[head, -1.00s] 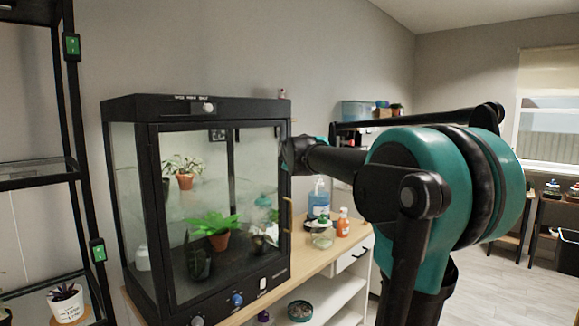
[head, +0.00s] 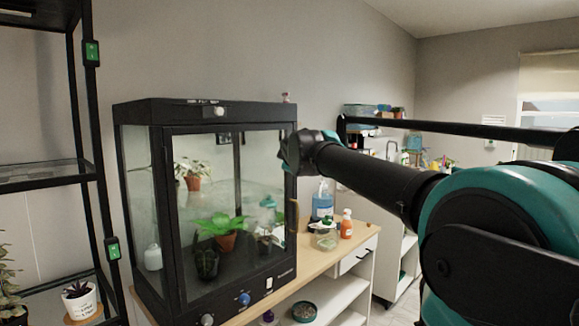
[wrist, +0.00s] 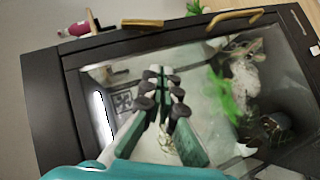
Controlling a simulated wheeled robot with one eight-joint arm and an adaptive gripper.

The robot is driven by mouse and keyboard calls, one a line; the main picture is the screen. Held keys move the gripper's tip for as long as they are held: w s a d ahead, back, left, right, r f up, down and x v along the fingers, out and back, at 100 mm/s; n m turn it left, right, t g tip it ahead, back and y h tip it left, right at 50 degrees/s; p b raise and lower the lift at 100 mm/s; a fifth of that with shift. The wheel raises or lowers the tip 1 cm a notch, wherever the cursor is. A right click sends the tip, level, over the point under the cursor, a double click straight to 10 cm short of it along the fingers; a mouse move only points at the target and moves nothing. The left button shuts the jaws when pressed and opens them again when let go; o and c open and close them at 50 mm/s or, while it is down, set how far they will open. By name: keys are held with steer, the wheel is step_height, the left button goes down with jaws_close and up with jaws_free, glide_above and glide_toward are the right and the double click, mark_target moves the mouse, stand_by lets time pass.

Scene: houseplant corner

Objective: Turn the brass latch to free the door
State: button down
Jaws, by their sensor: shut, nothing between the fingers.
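The black glass-fronted plant cabinet (head: 208,116) stands on a wooden bench, its door closed. In the wrist view, the brass latch (wrist: 142,22) lies along the door's edge frame. A curved brass door handle (wrist: 235,17) is farther along the same edge. The handle also shows in the head view (head: 293,216); the latch is not discernible there, with my gripper and arm near that edge. My gripper (wrist: 160,72) is shut and empty, in front of the door glass and apart from the latch in the picture. In the head view my gripper (head: 284,154) is at the door's upper right.
A small pink bottle (wrist: 75,30) stands on top of the cabinet. Potted plants are behind the glass. A blue bottle (head: 322,204) and an orange bottle (head: 346,225) stand on the bench (head: 322,262) right of the cabinet. A black shelf rack (head: 101,190) is at left.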

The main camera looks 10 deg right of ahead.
steer(key=shift+v, duration=0.75)
steer(key=shift+f, duration=0.2)
